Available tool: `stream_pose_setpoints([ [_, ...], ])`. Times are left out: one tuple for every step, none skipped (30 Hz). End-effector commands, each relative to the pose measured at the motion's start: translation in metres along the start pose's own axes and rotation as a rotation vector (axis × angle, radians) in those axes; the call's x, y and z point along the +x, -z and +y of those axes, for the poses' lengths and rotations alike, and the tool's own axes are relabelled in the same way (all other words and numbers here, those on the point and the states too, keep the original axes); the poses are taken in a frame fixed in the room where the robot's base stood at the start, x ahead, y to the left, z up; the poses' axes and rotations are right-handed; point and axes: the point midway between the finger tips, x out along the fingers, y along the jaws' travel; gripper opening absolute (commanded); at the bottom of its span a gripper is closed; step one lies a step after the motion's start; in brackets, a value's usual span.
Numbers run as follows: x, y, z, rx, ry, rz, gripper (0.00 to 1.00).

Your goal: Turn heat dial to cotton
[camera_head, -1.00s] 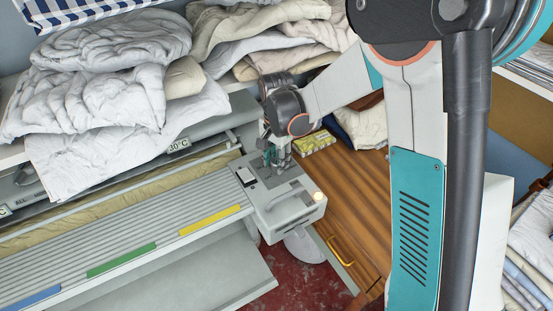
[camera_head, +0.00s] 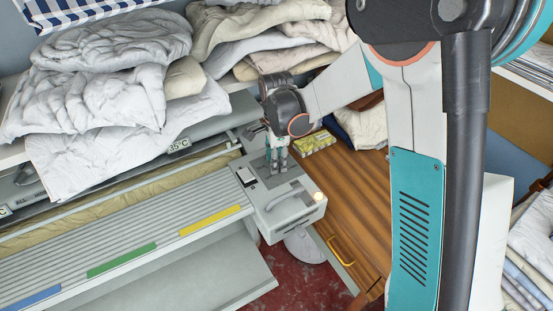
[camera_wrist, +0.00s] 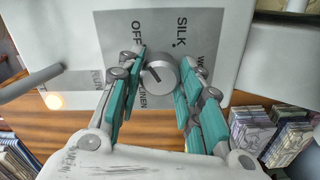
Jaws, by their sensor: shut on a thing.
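The heat dial (camera_wrist: 162,74) is a round grey knob with a dark pointer mark on a grey label plate (camera_wrist: 195,25). In the wrist view, OFF, SILK and LINEN can be read around it. A label at right is partly covered by a finger, and no COTTON label is readable. My gripper (camera_wrist: 160,68) has its teal-padded fingers on both sides of the dial, closed on it. In the head view, my gripper (camera_head: 277,168) points down onto the control box (camera_head: 290,208) at the right end of the ironer, hiding the dial.
A small display (camera_head: 179,146) on the ironer reads 35°C. A lit round lamp (camera_head: 318,197) and a handle (camera_head: 284,194) are on the control box. White quilts (camera_head: 100,100) are heaped at the back left. A wooden cabinet (camera_head: 350,190) stands at right.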

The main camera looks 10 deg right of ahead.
Motion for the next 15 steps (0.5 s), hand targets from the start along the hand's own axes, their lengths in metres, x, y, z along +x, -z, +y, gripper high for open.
stream_pose_setpoints([
  [-0.0003,0.0000,-0.0007,0.003,0.001,0.000,0.10],
  [-0.0003,0.0000,-0.0007,0.005,0.001,0.000,0.10],
  [-0.0003,0.0000,-0.0007,0.006,0.001,0.000,0.10],
  [-0.0003,0.0000,-0.0007,0.007,0.002,0.000,0.10],
  [-0.0003,0.0000,-0.0007,0.007,0.002,0.000,0.10],
  [-0.0003,0.0000,-0.0007,0.007,0.002,0.000,0.10],
  [-0.0003,0.0000,-0.0007,0.007,0.002,0.000,0.10],
  [-0.0003,0.0000,-0.0007,0.007,0.002,0.000,0.10],
  [-0.0003,0.0000,-0.0007,0.007,0.002,0.000,0.10],
  [-0.0003,0.0000,-0.0007,0.007,0.002,0.000,0.10],
  [-0.0003,0.0000,-0.0007,0.007,0.002,0.000,0.10],
  [-0.0003,0.0000,-0.0007,0.007,0.002,0.000,0.10],
  [-0.0003,0.0000,-0.0007,0.007,0.002,0.000,0.36],
  [-0.0003,0.0000,-0.0007,0.007,0.002,0.000,0.42],
  [-0.0003,0.0000,-0.0007,0.007,0.001,0.000,0.52],
])
